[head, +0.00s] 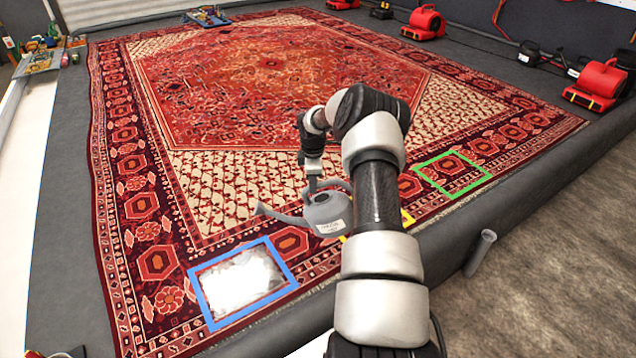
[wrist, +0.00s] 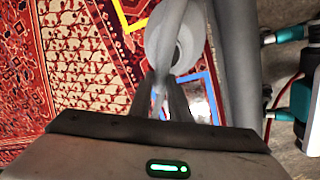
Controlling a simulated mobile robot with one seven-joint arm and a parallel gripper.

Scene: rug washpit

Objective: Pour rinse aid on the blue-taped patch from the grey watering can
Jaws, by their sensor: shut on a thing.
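The grey watering can (head: 326,214) with a pale label hangs from my gripper (head: 313,184) above the rug, its spout toward the left. It looks about upright, and no liquid shows leaving the spout. My gripper is shut on its handle; in the wrist view the fingers (wrist: 172,105) close on the can (wrist: 165,45). The blue-taped patch (head: 203,300) lies at the rug's near left, left of and nearer than the can. Its inside is bright white and grey. Part of the blue tape shows in the wrist view (wrist: 208,84).
A yellow-taped patch (head: 407,217) is mostly hidden behind my arm and the can. A green-taped patch (head: 452,190) lies to the right. Red blowers (head: 598,82) stand along the far right edge. A grey upright pipe (head: 480,252) stands at the right. The rug's (head: 270,85) middle is clear.

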